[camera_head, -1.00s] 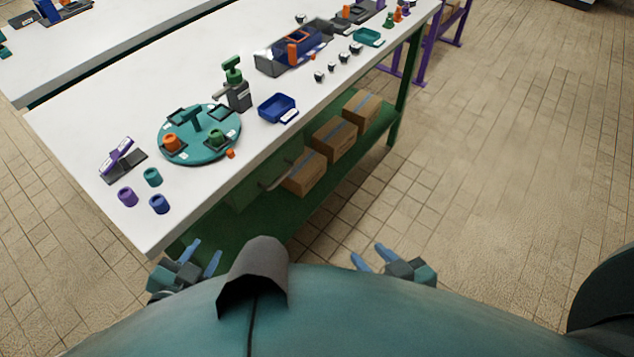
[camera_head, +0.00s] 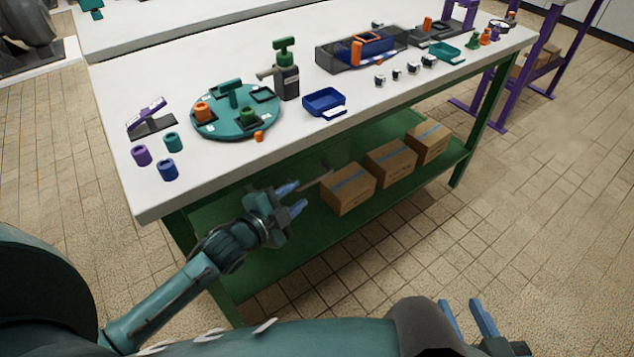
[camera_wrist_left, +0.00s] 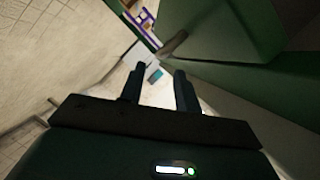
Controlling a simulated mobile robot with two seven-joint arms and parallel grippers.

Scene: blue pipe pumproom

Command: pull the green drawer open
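The green drawer (camera_wrist_left: 225,28) hangs beneath the white-topped table; its front fills the upper right of the left wrist view. Its grey bar handle (camera_wrist_left: 173,44) sticks out there, beyond my left fingertips. In the head view the handle (camera_head: 313,179) shows just past my left gripper (camera_head: 301,196), which hides much of the drawer. My left gripper is open, its two blue fingers apart with nothing between them; I see no contact with the handle. The drawer looks closed. My right gripper (camera_head: 466,308) is open and empty, low at the bottom right of the head view, away from the table.
Cardboard boxes (camera_head: 391,161) stand on the green lower shelf (camera_head: 285,250), right of my left gripper. The white tabletop (camera_head: 220,165) holds a teal round tray (camera_head: 215,128), a blue tray (camera_head: 323,101) and other parts. The tiled floor (camera_head: 540,190) at right is clear.

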